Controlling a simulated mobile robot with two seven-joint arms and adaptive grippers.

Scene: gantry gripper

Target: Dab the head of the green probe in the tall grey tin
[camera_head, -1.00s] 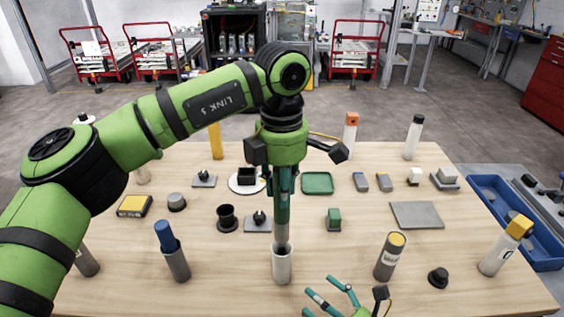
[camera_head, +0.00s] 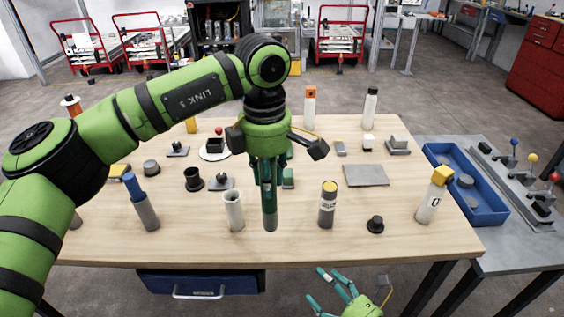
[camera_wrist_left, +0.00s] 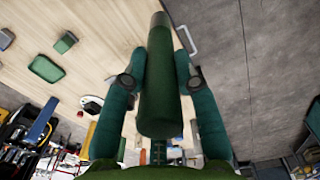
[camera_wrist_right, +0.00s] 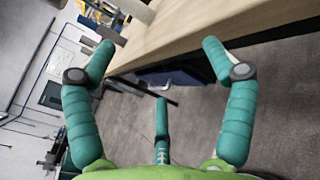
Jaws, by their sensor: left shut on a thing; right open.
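My left gripper (camera_head: 268,180) is shut on the green probe, whose dark green handle (camera_wrist_left: 159,95) lies between the fingers in the left wrist view. The probe points down, and its grey head (camera_head: 269,217) is near the table's front edge. The tall light-grey tin (camera_head: 234,212) stands upright with an open top, just left of the probe in the head view. The head shows outside the tin; whether it touches the table I cannot tell. My right gripper (camera_head: 335,287) is open and empty in front of the table; its spread fingers show in the right wrist view (camera_wrist_right: 158,48).
A grey container with a blue handle (camera_head: 134,186) stands left of the tin. A yellow-topped grey can (camera_head: 328,205) and a black knob (camera_head: 375,225) stand to the right. A yellow-capped bottle (camera_head: 434,195) is near the right edge. Small fixtures stand behind.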

